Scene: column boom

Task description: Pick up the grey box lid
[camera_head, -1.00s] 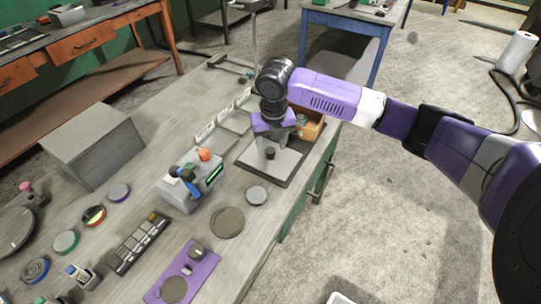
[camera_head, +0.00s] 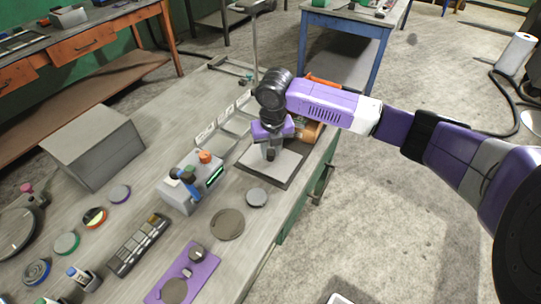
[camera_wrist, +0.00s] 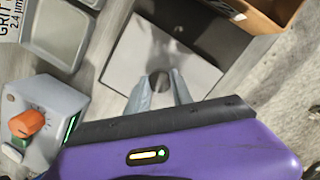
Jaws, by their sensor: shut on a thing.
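The grey box lid is a flat, light grey square plate (camera_head: 286,163) with a dark round knob near its middle. It lies flat over a dark square base (camera_head: 283,183) near the right edge of the bench. My gripper (camera_head: 271,155) points down over the lid and is shut on its knob. In the wrist view the knob (camera_wrist: 159,83) sits between my two fingertips (camera_wrist: 160,88), and the plate (camera_wrist: 160,50) spreads out beyond them. The near part of the plate is hidden behind my gripper. I see no clear gap under the lid.
A grey device with an orange knob (camera_head: 205,157) stands left of the lid. An orange-brown open box (camera_head: 308,131) is close on the right. A metal post (camera_head: 254,45) rises behind. A grey disc (camera_head: 256,197) lies in front. Shallow grey trays (camera_wrist: 62,30) are alongside.

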